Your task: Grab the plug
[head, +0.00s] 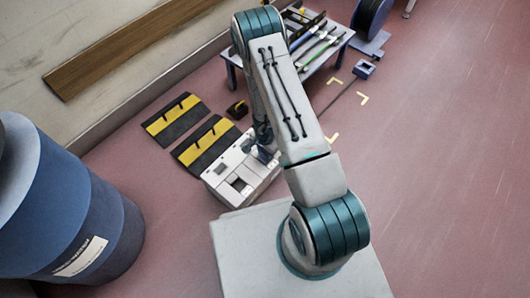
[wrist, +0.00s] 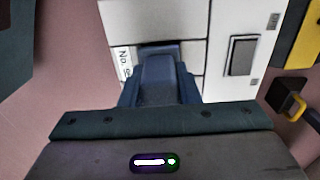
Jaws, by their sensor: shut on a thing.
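The plug (wrist: 158,80) is a dark blue-grey block in the middle of the wrist view. My gripper (wrist: 160,82) is shut on it, with one dark finger on each side. The plug's far end meets a dark opening in a white box (wrist: 220,25); how deep it sits there I cannot tell. In the head view the white box (head: 214,184) stands on the floor, and my gripper (head: 264,153) is low at its upper right side. My arm and fingers hide most of the plug there.
Two black-and-yellow ramps (head: 173,118) lie beyond the box, with a small black thing with a yellow handle (head: 238,109) nearby. A large blue drum (head: 70,215) stands at left. A tool table (head: 335,45) is at the back. Floor at right is clear.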

